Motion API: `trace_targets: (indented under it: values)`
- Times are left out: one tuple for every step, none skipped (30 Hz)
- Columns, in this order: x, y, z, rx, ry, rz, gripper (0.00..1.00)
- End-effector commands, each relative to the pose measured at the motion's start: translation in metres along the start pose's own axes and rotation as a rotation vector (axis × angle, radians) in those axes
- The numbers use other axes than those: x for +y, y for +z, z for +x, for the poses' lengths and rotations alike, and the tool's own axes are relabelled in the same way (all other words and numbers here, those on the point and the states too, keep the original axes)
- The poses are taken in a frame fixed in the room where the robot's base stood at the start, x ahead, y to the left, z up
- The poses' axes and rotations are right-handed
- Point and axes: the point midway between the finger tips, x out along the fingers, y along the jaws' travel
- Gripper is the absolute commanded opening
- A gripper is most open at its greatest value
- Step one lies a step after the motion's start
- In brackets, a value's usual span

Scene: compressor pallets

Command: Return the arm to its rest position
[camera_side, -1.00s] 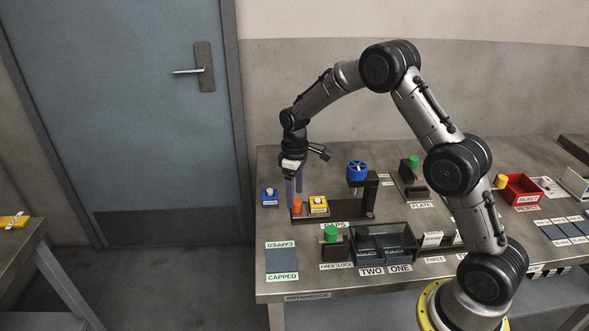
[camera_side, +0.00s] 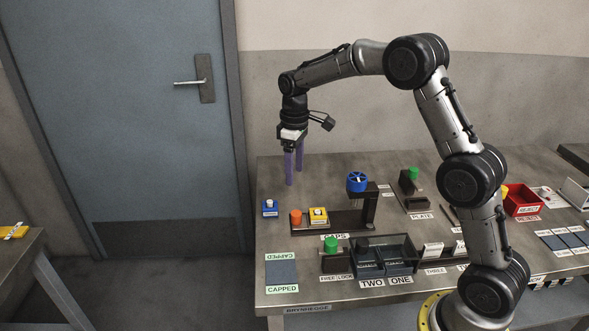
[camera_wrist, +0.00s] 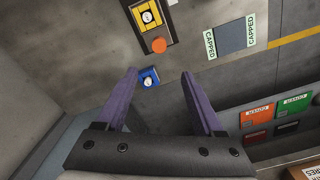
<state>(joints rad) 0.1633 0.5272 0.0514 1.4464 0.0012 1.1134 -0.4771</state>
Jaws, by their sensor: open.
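My gripper (camera_side: 294,164) hangs above the back left part of the steel table (camera_side: 300,240), fingers pointing down. Its two purple fingers are apart with nothing between them, also in the wrist view (camera_wrist: 166,102). Below it in the side view stand a small blue block (camera_side: 270,209) with a white top, an orange cap (camera_side: 296,217) and a yellow block (camera_side: 318,216). In the wrist view the blue block (camera_wrist: 149,78) shows between and beyond the fingers, with the orange cap (camera_wrist: 159,45) and the yellow block (camera_wrist: 147,15) farther up.
A stand with a blue wheel (camera_side: 357,182) rises right of the caps. A dark two-part bin (camera_side: 383,254), a green-topped block (camera_side: 331,245) and a CAPPED pad (camera_side: 282,272) lie along the front. A red bin (camera_side: 522,201) is at the right. Air around the gripper is clear.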

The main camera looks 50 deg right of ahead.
Motion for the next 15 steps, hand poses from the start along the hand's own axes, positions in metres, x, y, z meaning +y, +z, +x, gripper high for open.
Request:
trace_targets:
  values:
    - [-0.001, -0.001, -0.001, 0.002, 0.001, -0.003, 0.69]
    - [-0.002, -0.001, -0.004, 0.007, 0.004, -0.005, 0.69]
    - [-0.003, -0.002, -0.010, 0.019, 0.010, -0.007, 0.69]
    - [-0.004, -0.003, -0.018, 0.032, 0.016, -0.010, 0.69]
    - [-0.006, -0.004, -0.027, 0.050, 0.025, -0.014, 0.69]
    - [-0.009, -0.003, -0.041, 0.073, 0.037, -0.019, 0.69]
    - [-0.013, -0.001, -0.052, 0.089, 0.045, -0.024, 0.69]
    - [-0.017, 0.003, -0.064, 0.106, 0.053, -0.028, 0.69]
    - [-0.024, 0.010, -0.079, 0.129, 0.064, -0.035, 0.69]
    - [-0.029, 0.016, -0.091, 0.147, 0.072, -0.040, 0.69]
    - [-0.035, 0.022, -0.102, 0.163, 0.079, -0.044, 0.69]
    - [-0.043, 0.032, -0.114, 0.185, 0.089, -0.047, 0.69]
    - [-0.049, 0.039, -0.123, 0.201, 0.095, -0.047, 0.69]
    - [-0.054, 0.047, -0.132, 0.217, 0.101, -0.046, 0.69]
    - [-0.062, 0.058, -0.141, 0.237, 0.108, -0.045, 0.69]
